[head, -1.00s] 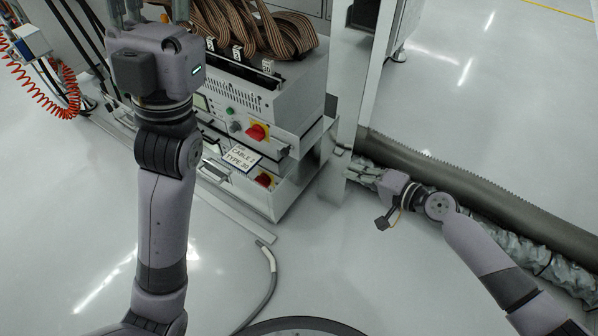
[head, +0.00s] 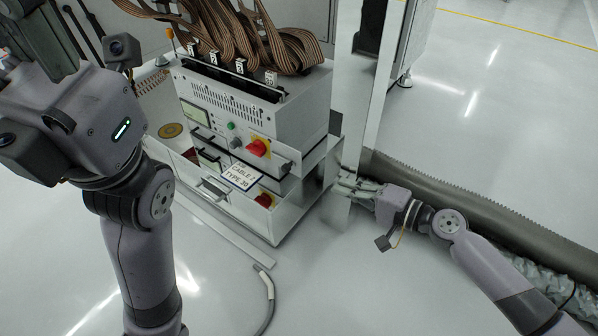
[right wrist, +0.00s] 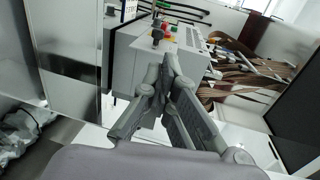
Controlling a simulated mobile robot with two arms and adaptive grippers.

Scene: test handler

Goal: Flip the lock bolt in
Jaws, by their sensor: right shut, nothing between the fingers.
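My right gripper (head: 345,184) is at the right of the instrument cart, its fingertips at the lower end of the metal post (head: 368,95). In the right wrist view its fingers (right wrist: 169,62) come together at the tips with nothing between them, in front of the grey instrument box (right wrist: 150,70). I cannot clearly make out the lock bolt; small metal parts near the right fingertips are partly covered by the gripper. My left arm rises at the left of the head view, with the left gripper (head: 40,40) at the top left edge, its fingertips not clearly visible.
The instrument box (head: 290,125) has a red knob (head: 258,148) and brown ribbon cables (head: 230,35) on top. A cable (head: 267,290) lies on open floor in front.

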